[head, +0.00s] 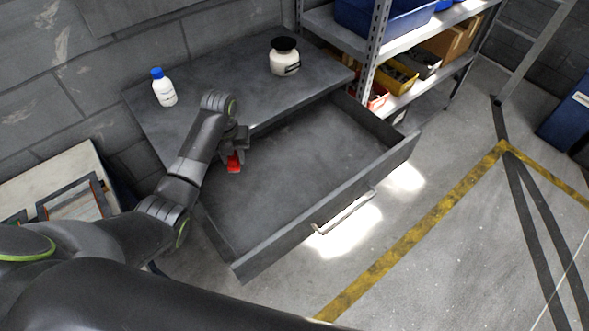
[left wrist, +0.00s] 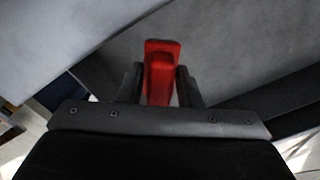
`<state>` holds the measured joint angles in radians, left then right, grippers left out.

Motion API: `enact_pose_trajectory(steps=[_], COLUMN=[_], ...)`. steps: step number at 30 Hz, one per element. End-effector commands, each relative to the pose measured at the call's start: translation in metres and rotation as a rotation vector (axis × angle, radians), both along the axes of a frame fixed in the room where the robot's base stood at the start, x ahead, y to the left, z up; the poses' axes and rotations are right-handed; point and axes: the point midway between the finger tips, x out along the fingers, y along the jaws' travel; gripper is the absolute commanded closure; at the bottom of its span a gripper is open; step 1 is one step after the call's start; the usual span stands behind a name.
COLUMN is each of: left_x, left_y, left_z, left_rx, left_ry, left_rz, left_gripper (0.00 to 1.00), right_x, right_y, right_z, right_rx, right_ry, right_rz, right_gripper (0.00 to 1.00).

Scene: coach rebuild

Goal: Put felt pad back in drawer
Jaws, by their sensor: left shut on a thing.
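The drawer (head: 290,165) is pulled out of the grey desk, and its inside looks empty. My left gripper (head: 236,152) is over the left part of the open drawer, near the desk's front edge. It is shut on a red felt pad (head: 234,163), which hangs below the fingers in the head view. In the left wrist view the red felt pad (left wrist: 161,72) sits between the two fingers (left wrist: 161,88). The pad looks apart from the drawer floor, but the exact gap is hard to tell. My right gripper is not in view.
On the desk top (head: 215,75) stand a white bottle with a blue cap (head: 163,88) and a white jar with a black lid (head: 284,57). A metal shelf (head: 400,45) with bins stands at the right. The floor before the drawer is clear.

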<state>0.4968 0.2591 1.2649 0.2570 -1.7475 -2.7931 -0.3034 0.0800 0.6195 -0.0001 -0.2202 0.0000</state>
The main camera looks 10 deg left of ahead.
Motion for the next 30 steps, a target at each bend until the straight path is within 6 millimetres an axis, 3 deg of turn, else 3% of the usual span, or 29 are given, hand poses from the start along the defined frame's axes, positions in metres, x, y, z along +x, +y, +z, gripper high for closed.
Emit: enact_pose_trajectory(steps=[1,6,12,15,19,25,30], left_x=[-0.001,-0.010,-0.024,-0.029,-0.033,-0.034,-0.033], left_y=[-0.010,-0.063,-0.124,-0.142,-0.153,-0.153,-0.153], left_z=[-0.013,-0.033,-0.035,-0.031,-0.035,-0.070,-0.087], left_rx=[-0.005,-0.008,-0.006,-0.004,-0.002,0.001,-0.001], left_ry=[0.002,0.004,0.002,0.001,0.002,0.004,0.001], left_rz=[0.021,0.197,0.450,0.539,0.597,0.607,0.606], left_gripper=[1.00,1.00,1.00,1.00,1.00,1.00,1.00], right_x=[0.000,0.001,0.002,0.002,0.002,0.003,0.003], right_y=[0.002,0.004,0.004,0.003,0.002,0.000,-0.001], right_z=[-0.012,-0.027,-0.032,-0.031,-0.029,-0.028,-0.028], right_rx=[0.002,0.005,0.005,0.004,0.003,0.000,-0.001], right_ry=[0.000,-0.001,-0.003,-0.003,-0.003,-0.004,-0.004], right_rz=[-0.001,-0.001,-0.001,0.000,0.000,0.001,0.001], right_gripper=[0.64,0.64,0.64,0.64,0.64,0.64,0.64])
